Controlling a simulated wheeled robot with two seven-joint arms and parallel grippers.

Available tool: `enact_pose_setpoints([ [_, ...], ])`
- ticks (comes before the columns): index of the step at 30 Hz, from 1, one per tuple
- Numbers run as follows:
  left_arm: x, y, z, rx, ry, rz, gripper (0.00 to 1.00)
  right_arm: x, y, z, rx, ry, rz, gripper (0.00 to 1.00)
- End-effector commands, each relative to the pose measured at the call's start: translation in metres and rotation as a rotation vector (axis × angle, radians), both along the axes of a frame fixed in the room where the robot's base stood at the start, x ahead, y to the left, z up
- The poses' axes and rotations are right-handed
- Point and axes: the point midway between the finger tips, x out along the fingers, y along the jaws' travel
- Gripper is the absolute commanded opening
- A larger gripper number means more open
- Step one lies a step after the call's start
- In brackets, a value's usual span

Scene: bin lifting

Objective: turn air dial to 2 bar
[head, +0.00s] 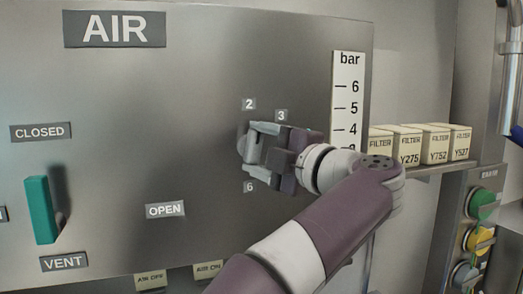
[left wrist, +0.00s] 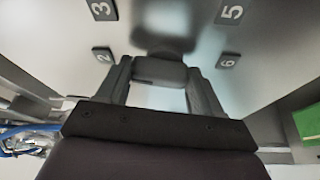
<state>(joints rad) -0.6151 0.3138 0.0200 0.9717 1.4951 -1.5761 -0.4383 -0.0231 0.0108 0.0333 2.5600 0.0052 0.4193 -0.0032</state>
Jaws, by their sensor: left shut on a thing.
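The air dial (head: 242,146) is a grey knob on the steel panel, mostly hidden behind my left gripper (head: 257,150). Labels 2, 3 and 6 show around it. In the left wrist view, my left gripper (left wrist: 163,82) has a finger on each side of the dark dial grip (left wrist: 160,72) and is shut on it. Labels 3, 2, 5 and 6 show there. I cannot tell which number the dial points at. The bar scale (head: 347,95) shows 6, 5 and 4; its lower part is hidden by my arm. My right gripper is not in view.
A green lever (head: 40,210) stands upright at the left, between the CLOSED and VENT labels, with OPEN to its right. Several filter boxes (head: 437,142) stand on a shelf (head: 440,168) right of the panel. Green and yellow round buttons (head: 481,240) are at the lower right.

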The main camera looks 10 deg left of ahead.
Motion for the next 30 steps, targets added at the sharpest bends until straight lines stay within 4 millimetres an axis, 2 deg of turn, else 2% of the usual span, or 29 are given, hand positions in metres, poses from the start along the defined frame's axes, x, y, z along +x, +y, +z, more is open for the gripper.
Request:
enact_pose_setpoints([
  [12,-0.0001,0.0003,0.0,-0.149,-0.097,0.002,0.35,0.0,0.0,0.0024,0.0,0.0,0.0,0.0],
  [29,-0.0001,0.0003,-0.0013,-0.17,-0.11,0.003,0.35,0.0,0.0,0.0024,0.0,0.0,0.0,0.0],
  [30,0.0,0.0002,-0.0013,-0.17,-0.11,0.003,0.76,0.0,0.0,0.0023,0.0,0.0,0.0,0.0],
])
